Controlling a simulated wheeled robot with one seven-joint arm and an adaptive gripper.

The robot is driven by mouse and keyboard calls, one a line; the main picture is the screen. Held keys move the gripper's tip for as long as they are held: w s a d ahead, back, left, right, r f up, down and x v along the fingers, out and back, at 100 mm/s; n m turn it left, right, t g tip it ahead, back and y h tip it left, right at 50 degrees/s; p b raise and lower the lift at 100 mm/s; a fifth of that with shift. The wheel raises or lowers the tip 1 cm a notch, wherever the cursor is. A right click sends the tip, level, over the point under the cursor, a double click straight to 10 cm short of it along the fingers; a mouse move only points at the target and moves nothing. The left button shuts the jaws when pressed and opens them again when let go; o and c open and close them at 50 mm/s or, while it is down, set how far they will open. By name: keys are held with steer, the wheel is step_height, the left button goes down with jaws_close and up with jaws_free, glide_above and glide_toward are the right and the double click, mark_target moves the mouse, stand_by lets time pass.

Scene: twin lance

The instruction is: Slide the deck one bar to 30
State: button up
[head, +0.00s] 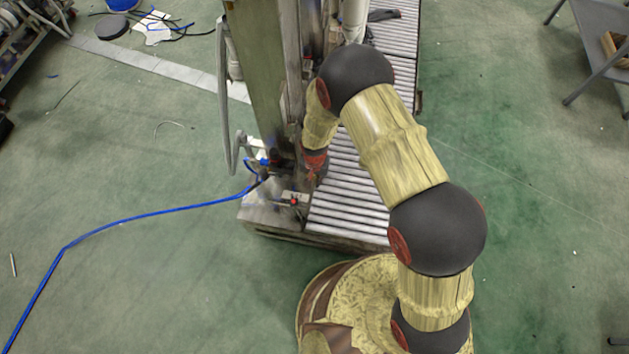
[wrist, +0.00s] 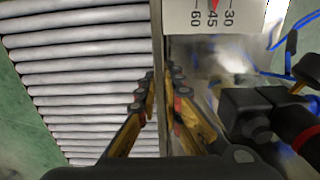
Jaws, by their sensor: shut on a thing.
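A thin metal bar (wrist: 158,40) runs up the wrist view along the side of the roller deck (wrist: 80,75). My gripper (wrist: 162,82) is shut on this bar, with one finger on each side of it. A white scale plate (wrist: 200,18) beside the bar shows 60, 45 and 30. A red pointer (wrist: 214,4) stands at 45. In the head view, my gripper (head: 314,172) is low at the left edge of the deck (head: 345,195), beside the machine column. A small pale plate with a red mark (head: 294,200) lies just below it. The bar is hard to make out there.
The machine column (head: 265,80) stands close to the left of my arm. A dark fitting (wrist: 255,110) sits right of the fingers in the wrist view. A blue hose (head: 150,213) crosses the floor on the left.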

steer(key=shift+d, duration=0.1)
jaws_close()
steer(key=shift+d, duration=0.6)
steer(key=o, duration=0.9)
jaws_free()
steer(key=shift+s, duration=0.1)
steer(key=shift+c, duration=0.2)
step_height(320, 180, up, 7)
steer(key=p, duration=0.5)
